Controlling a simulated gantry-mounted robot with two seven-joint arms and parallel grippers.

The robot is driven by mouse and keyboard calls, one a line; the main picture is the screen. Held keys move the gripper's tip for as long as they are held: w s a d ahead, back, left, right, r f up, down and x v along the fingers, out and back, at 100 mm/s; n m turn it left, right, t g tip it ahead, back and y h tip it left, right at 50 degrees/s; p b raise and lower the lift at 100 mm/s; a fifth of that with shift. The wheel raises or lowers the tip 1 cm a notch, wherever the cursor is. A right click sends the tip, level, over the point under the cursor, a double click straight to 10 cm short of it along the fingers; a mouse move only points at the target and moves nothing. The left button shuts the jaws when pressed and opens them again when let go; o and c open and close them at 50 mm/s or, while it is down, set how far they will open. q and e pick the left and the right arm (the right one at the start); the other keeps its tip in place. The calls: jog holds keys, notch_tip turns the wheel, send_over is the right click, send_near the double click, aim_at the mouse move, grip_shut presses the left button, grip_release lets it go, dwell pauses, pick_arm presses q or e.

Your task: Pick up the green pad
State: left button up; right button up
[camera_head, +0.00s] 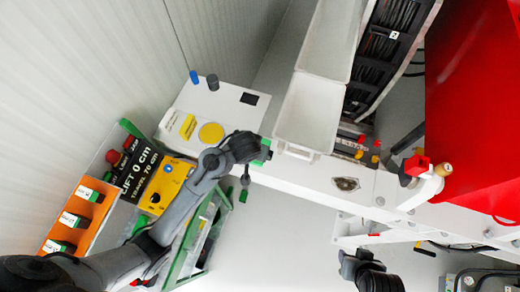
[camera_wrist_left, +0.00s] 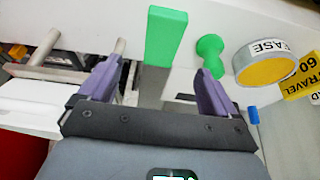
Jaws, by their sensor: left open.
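The green pad (camera_wrist_left: 165,37) is a flat, upright-looking rectangular block at the top middle of the left wrist view. My left gripper (camera_wrist_left: 158,68) is open, its two purple fingers apart and nothing between them. The pad lies beyond the fingertips, roughly in line with the gap. A rounded green knob-like piece (camera_wrist_left: 209,52) is to the pad's right, behind the right finger. In the head view my left wrist is over the white bench edge, and a small green patch (camera_head: 266,148) shows beside it, mostly hidden. A dark part of my right arm (camera_head: 367,270) is at the bottom; its fingers cannot be made out.
A grease tin (camera_wrist_left: 268,65) with a yellow top and a yellow label (camera_wrist_left: 302,78) stand close right of the knob. White bins (camera_head: 308,113) sit right of my left wrist. An orange tray (camera_head: 78,215) is far left. A red housing (camera_head: 475,105) fills the right.

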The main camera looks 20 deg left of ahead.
pick_arm(q)
jog(key=shift+x, duration=4.7)
jog(key=shift+w+a, duration=0.15)
jog(key=shift+w, duration=0.05)
jog(key=c, duration=1.1)
